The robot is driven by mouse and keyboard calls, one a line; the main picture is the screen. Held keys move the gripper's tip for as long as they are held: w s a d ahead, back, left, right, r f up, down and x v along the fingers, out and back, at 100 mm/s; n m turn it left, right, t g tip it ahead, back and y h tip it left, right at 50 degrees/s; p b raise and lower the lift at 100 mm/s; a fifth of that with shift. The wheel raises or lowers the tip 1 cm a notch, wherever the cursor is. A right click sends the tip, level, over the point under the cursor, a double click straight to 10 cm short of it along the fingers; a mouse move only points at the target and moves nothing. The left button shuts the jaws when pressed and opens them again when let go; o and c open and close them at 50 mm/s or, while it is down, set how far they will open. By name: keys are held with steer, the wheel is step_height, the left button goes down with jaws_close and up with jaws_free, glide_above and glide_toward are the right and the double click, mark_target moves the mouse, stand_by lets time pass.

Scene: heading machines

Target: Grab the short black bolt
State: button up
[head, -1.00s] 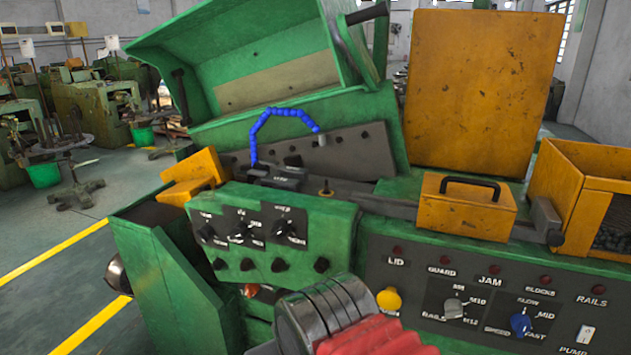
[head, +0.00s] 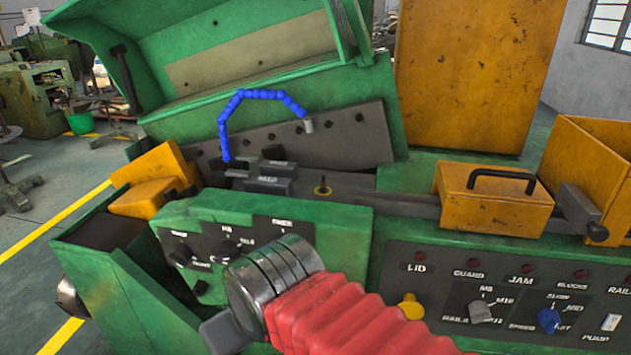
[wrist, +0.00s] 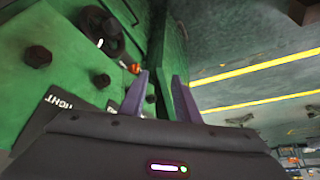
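In the wrist view my gripper (wrist: 160,77) is open, with its two purple-grey fingers apart and nothing seen between them. A black hexagonal bolt-like head (wrist: 37,56) stands on the green panel at the left, and a smaller black one (wrist: 101,80) sits nearer the fingers. I cannot tell whether either is the short black bolt or a panel knob. A small orange-red piece (wrist: 135,68) shows just left of the left fingertip. In the head view my wrist covers the panel's lower part, and the fingertips are hidden.
The green control panel (head: 300,215) has black knobs (head: 180,255). An orange box with a handle (head: 490,205) and an open orange bin (head: 590,160) stand at right. A blue segmented hose (head: 240,97) rises behind. Floor with yellow lines (head: 50,220) lies left.

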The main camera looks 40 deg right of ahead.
steer(key=shift+w, duration=0.1)
